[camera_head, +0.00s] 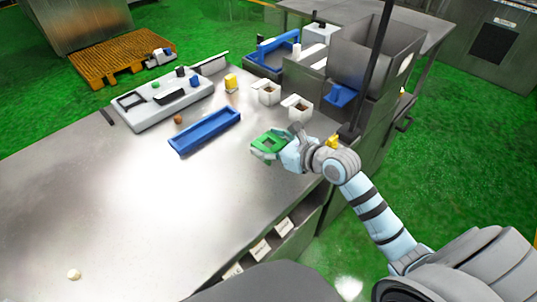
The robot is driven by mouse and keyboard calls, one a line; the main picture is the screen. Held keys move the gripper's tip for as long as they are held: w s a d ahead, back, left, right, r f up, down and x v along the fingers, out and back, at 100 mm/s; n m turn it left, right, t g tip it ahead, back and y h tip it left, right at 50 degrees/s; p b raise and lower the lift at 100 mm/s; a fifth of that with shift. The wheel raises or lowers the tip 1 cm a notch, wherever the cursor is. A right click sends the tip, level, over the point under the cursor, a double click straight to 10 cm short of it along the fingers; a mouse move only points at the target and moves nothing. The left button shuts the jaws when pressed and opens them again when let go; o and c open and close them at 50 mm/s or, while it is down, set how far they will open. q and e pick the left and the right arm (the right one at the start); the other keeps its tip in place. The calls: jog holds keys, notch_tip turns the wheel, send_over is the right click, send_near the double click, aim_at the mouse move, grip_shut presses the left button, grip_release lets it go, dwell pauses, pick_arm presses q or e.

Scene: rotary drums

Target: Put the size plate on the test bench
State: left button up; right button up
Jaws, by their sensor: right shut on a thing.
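My right gripper (277,147) is shut on a green plate (268,144) with a square hole in it, which I take to be the size plate. The plate is over the right part of the steel bench (110,215), near its right edge. I cannot tell whether the plate touches the bench or hangs just above it. The gripper's fingers partly hide it. My left gripper is not in view.
A blue tray (205,131) lies left of the plate. Two white containers (298,107) stand behind it. A grey board with small parts (160,103) is at the back left. Steel housing (372,60) and a dark post stand at right. The left bench surface is mostly clear.

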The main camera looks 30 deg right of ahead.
notch_tip(320, 180, down, 3)
jog(key=shift+f+b, duration=0.15)
jog(key=shift+b, duration=0.2)
jog(key=shift+f, duration=0.15)
jog(key=o, duration=1.2)
jog(key=shift+s+d+r, duration=0.1)
jog(key=shift+s+r, duration=0.15)
jog(key=shift+r, duration=0.05)
jog(key=p+v, duration=0.5)
jog(key=v, duration=0.6)
jog(key=shift+s+d+r+p, duration=0.1)
jog(key=shift+s+r+p, duration=0.15)
jog(key=shift+p, duration=0.1)
jog(key=shift+f, duration=0.15)
